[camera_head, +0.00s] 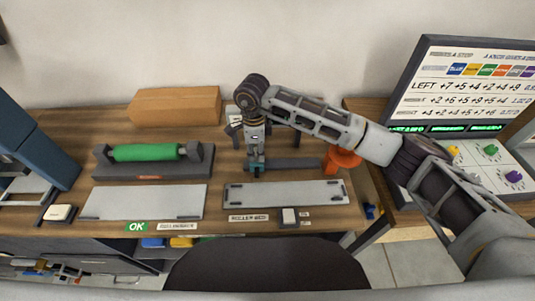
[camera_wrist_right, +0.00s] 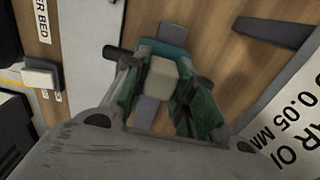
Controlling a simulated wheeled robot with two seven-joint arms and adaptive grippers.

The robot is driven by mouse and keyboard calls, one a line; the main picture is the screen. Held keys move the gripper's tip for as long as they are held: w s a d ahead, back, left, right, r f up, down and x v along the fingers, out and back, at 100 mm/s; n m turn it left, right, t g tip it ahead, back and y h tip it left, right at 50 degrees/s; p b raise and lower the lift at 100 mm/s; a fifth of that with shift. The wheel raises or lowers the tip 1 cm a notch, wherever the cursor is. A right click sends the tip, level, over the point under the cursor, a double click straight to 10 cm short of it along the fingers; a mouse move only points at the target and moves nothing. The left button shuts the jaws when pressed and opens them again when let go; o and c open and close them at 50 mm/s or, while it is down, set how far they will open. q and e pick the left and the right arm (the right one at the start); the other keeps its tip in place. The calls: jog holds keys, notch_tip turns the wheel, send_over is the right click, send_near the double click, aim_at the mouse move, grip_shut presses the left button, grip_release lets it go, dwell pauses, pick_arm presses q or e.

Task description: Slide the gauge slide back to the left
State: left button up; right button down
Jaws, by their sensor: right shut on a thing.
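My right gripper (camera_head: 256,163) reaches down over the middle of the wooden bench, at the left part of a dark bar (camera_head: 300,163). In the right wrist view, its green-padded fingers (camera_wrist_right: 163,75) are closed around a pale block (camera_wrist_right: 159,78), which seems to be the knob of the gauge slide. A teal piece and a grey strip (camera_wrist_right: 172,35) show just beyond the block. In the head view the gripper hides most of the slide. My left gripper does not show.
A green roller (camera_head: 145,152) sits in a dark cradle at left, below an orange-brown block (camera_head: 175,105). Grey plates (camera_head: 285,194) lie along the front. An orange knob-like thing (camera_head: 341,160) stands right of the bar. A display board (camera_head: 465,90) stands at far right.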

jog(key=shift+a, duration=0.6)
jog(key=c, duration=1.2)
grip_release()
jog(key=shift+a, duration=0.15)
jog(key=shift+o, duration=0.2)
jog(key=shift+r, duration=0.1)
notch_tip(320, 180, up, 12)
